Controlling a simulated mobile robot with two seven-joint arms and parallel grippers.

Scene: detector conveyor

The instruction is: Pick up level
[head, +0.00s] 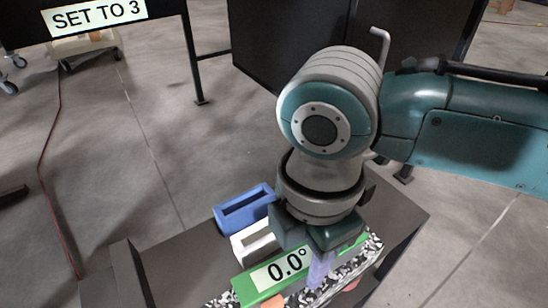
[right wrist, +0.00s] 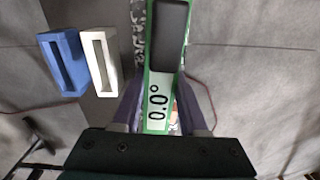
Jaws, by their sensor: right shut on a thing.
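The level is a green bar with a white display reading 0.0° (head: 285,267). It lies low in the head view, over the dark surface, and it also shows in the right wrist view (right wrist: 158,105). My right gripper (head: 319,268) comes down over it from above and is shut on it. In the right wrist view the purple fingers (right wrist: 160,100) stand on either side of the green bar near its display end. Whether the level touches the surface below is hard to tell. My left gripper is not in view.
A blue slotted block (head: 244,209) and a white slotted block (head: 255,241) stand beside the level. A black-and-white speckled thing (head: 345,272) lies along its near side. The dark surface (head: 180,262) has free room at left. A sign reading SET TO 3 (head: 97,15) stands behind.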

